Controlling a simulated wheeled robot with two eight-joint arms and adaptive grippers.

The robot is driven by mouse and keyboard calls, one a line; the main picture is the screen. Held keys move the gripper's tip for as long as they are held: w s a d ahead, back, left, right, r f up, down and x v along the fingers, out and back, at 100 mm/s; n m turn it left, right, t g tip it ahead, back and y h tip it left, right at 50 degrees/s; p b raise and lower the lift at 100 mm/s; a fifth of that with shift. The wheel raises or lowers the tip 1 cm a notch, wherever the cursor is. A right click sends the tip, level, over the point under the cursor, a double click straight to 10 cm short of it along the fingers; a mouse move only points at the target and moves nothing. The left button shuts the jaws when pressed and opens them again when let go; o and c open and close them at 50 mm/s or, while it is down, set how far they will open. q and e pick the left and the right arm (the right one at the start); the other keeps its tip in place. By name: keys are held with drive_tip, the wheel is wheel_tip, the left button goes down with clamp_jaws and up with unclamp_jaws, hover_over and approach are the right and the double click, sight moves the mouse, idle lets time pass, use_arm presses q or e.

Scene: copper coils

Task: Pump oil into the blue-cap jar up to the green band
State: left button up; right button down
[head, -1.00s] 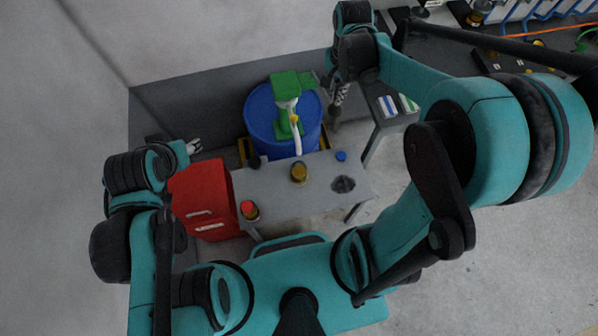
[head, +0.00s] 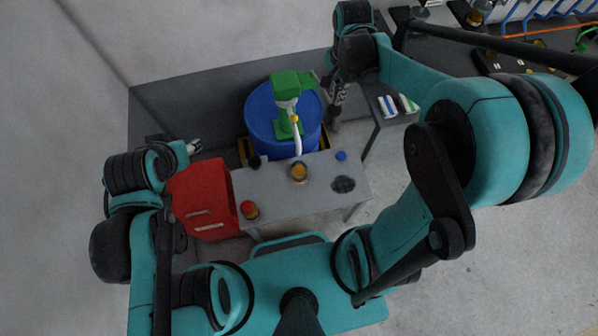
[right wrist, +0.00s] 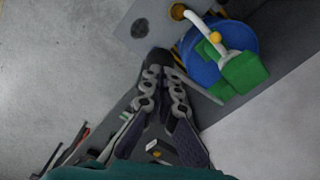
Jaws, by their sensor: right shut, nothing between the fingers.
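The blue drum (head: 259,115) carries a green pump (head: 285,86) with a white curved spout (head: 297,142). An open jar with amber contents (head: 299,173) stands on the grey table under the spout tip. A blue cap (head: 341,155) lies on the table to its right. A green band on the jar cannot be made out. My right gripper (head: 334,112) is shut and empty, beside the pump's green handle; contact cannot be told. In the right wrist view its fingertips (right wrist: 158,57) are left of the green pump (right wrist: 243,73). My left gripper (head: 194,146) is small beyond the red cabinet.
A red-capped jar (head: 249,210) stands at the table's (head: 265,188) near left corner, beside the red cabinet (head: 203,188). A dark round piece (head: 343,184) lies at the table's right. A side bench (head: 380,112) with small items stands at the right.

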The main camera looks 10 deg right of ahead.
drive_tip(key=shift+f+b, duration=1.4)
drive_tip(key=shift+f, duration=0.35)
wheel_tip(320, 180, down, 14)
drive_tip(key=s+b, duration=0.2)
drive_tip(key=b, duration=0.9)
drive_tip(key=shift+r, duration=0.1)
drive_tip(key=r+p, duration=0.4)
drive_tip(key=r, duration=0.2)
drive_tip(key=w+r+p, duration=0.1)
drive_tip(key=r+p, duration=0.4)
drive_tip(key=r, duration=0.1)
drive_tip(key=w+r+p, duration=0.1)
drive_tip(key=r+p, duration=0.3)
drive_tip(key=r, duration=0.2)
drive_tip(key=shift+r+p, duration=0.35)
drive_tip(key=shift+r, duration=0.05)
